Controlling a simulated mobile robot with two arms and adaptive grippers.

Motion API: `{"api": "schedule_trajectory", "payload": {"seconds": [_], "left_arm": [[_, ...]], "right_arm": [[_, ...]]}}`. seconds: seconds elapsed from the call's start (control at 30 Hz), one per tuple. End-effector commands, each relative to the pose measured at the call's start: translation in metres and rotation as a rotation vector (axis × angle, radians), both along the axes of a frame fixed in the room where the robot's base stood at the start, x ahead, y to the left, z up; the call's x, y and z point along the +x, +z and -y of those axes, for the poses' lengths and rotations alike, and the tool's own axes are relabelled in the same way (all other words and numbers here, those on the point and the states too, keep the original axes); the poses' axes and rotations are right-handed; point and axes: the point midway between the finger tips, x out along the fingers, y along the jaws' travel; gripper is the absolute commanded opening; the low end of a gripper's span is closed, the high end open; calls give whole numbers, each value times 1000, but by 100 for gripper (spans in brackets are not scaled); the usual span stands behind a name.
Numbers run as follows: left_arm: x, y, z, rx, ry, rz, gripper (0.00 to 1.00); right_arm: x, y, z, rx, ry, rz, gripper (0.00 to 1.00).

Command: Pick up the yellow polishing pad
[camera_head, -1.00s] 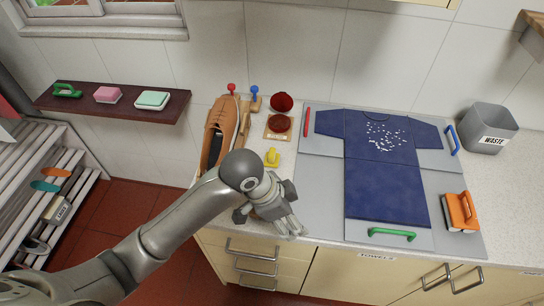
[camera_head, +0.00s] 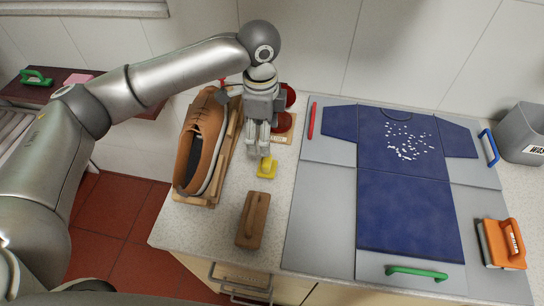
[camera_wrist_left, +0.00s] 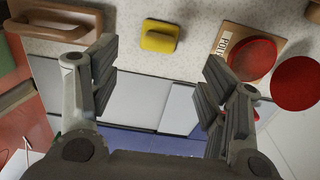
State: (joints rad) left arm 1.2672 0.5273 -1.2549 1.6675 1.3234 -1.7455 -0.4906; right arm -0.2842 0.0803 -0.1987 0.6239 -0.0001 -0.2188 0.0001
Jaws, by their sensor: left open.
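The yellow polishing pad (camera_head: 267,167) lies on the speckled countertop, between the shoe and the grey board. In the left wrist view the pad (camera_wrist_left: 159,36) shows near the top middle, with a raised grip on it. My left gripper (camera_head: 258,150) points down just behind the pad in the head view. Its fingers (camera_wrist_left: 158,85) are spread in the wrist view with nothing between them. The pad appears beyond the fingers and apart from them. My right gripper is not in view.
A brown shoe (camera_head: 203,145) on a wooden stand is left of the gripper. A wooden brush (camera_head: 253,220) lies in front of the pad. A dark red polish tin (camera_head: 283,122) sits behind right. A blue shirt (camera_head: 405,215) covers the grey board.

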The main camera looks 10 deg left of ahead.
Motion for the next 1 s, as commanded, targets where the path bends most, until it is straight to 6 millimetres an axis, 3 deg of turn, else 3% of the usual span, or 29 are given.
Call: {"api": "schedule_trajectory", "payload": {"seconds": [0.17,0.4,0.53,0.83,1.0], "left_arm": [[1,-11,-3,7,0,-4,70],[0,-47,-2,5,0,-5,70],[1,-57,-1,4,0,-1,70],[2,-94,8,6,1,-4,70],[3,-110,8,5,0,-1,70]], "right_arm": [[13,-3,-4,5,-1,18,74],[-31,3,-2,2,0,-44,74],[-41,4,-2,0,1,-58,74],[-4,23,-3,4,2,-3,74],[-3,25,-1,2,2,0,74]]}}
